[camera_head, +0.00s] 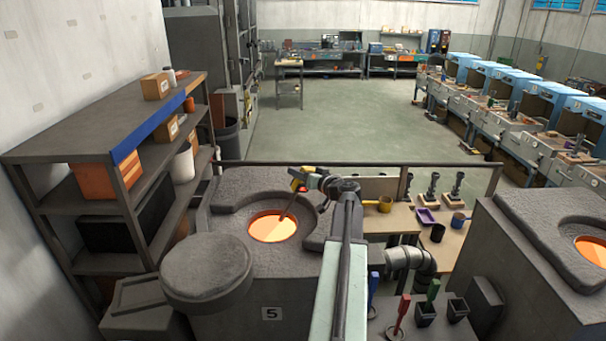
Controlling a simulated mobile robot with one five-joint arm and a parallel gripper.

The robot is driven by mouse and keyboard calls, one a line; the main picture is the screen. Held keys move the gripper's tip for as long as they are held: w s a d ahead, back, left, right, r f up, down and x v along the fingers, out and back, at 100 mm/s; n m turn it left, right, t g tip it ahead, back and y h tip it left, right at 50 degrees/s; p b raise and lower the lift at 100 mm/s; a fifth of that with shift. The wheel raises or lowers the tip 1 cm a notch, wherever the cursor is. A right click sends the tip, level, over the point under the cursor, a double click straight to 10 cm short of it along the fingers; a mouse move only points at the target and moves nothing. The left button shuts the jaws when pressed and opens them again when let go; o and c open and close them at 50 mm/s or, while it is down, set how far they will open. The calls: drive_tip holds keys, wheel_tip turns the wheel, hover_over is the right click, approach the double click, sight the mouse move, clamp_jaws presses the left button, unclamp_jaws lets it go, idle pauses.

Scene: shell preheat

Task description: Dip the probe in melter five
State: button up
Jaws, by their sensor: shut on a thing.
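Melter five (271,313) is a grey block with a "5" label on its front. Its round opening (265,228) glows orange. Its thick round lid (207,272) is swung aside to the front left, leaving the opening uncovered. My gripper (299,184) is above the right back edge of the opening. It is shut on the probe (288,207), a thin dark rod that slants down and left. The probe's lower end overlaps the glowing opening. I cannot tell for certain how deep the tip is.
A second melter (545,270) with a glowing opening stands at the right. A grey shelf (70,145) with boxes is close on the left. A workbench (400,222) with yellow and blue pots and a purple tray is behind my arm. Coloured-handled tools (402,308) stand at the front right.

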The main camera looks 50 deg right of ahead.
wheel_tip(320, 180, down, 7)
drive_tip(key=w+a+b, duration=0.2)
drive_tip(key=b, duration=0.4)
drive_tip(key=shift+w, duration=0.35)
idle(2.7)
